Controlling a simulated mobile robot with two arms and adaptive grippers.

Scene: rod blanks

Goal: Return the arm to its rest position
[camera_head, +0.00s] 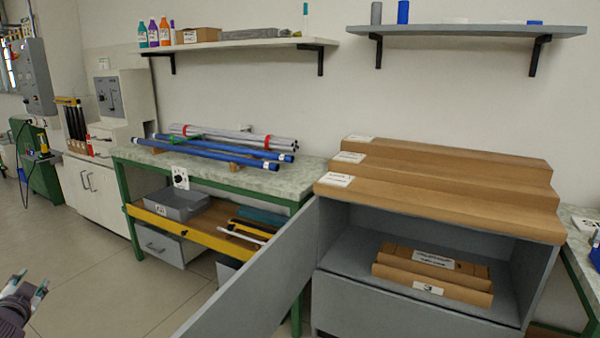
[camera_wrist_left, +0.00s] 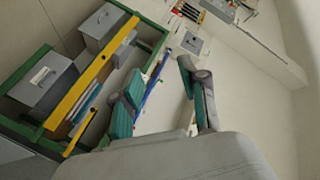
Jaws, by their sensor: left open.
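My left gripper (camera_head: 30,290) is at the lower left edge of the head view, over the floor and away from the workbench. In the left wrist view its two teal-padded fingers (camera_wrist_left: 160,95) stand wide apart with nothing between them. My right gripper is not in either view. Blue rods (camera_head: 215,152) and grey rods (camera_head: 235,136) lie on the green-framed workbench (camera_head: 265,180); the blue rods also show in the left wrist view (camera_wrist_left: 152,84).
A grey cabinet (camera_head: 420,313) has its door (camera_head: 255,280) swung open toward me. Cardboard trays (camera_head: 430,270) sit inside it, and stepped brown boards (camera_head: 450,180) lie on top. Open floor (camera_head: 110,290) lies in front of the workbench.

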